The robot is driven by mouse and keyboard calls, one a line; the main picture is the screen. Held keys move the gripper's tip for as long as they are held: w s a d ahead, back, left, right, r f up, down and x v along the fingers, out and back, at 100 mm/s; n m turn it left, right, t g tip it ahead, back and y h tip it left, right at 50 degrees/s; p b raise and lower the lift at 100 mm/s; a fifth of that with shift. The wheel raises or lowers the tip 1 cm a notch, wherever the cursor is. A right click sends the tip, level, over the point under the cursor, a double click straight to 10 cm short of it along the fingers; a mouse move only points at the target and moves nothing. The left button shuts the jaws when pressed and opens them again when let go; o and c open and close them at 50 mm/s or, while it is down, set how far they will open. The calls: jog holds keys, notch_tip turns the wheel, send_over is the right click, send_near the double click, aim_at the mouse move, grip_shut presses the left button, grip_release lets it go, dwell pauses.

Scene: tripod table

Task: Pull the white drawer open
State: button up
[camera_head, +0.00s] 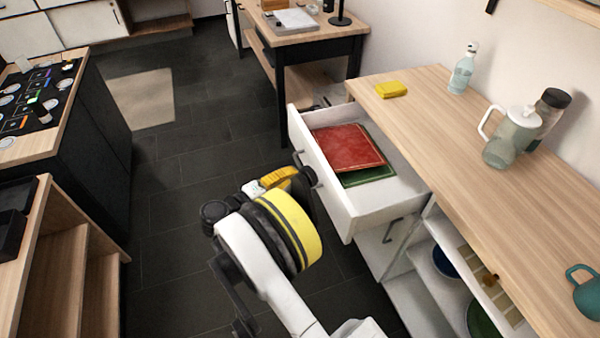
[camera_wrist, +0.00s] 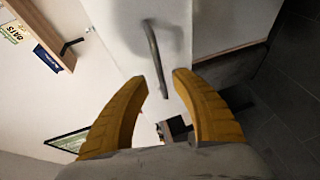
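The white drawer (camera_head: 335,202) is pulled well out from the counter on the right, with a red flat item (camera_head: 345,147) and a green one (camera_head: 370,175) lying inside it. Its dark bar handle (camera_head: 303,168) is on the front panel; it also shows in the wrist view as the handle (camera_wrist: 153,48) on a pale panel. My gripper (camera_head: 293,175) is in front of the drawer front, at the handle. In the wrist view, the yellow fingers of my gripper (camera_wrist: 160,77) are spread apart, and one end of the handle lies between the tips. I cannot tell whether they touch it.
The wooden counter (camera_head: 470,150) carries a yellow sponge (camera_head: 391,89), a soap bottle (camera_head: 463,70), a pitcher (camera_head: 512,138) and a teal mug (camera_head: 583,292). Another drawer handle (camera_head: 392,230) is below. Dark tiled floor (camera_head: 180,220) is free to the left of my arm.

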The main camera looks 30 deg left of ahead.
jog(key=v, duration=0.6)
jog(key=shift+s, duration=0.35)
jog(key=shift+w+a+r, duration=0.1)
jog(key=shift+r, duration=0.05)
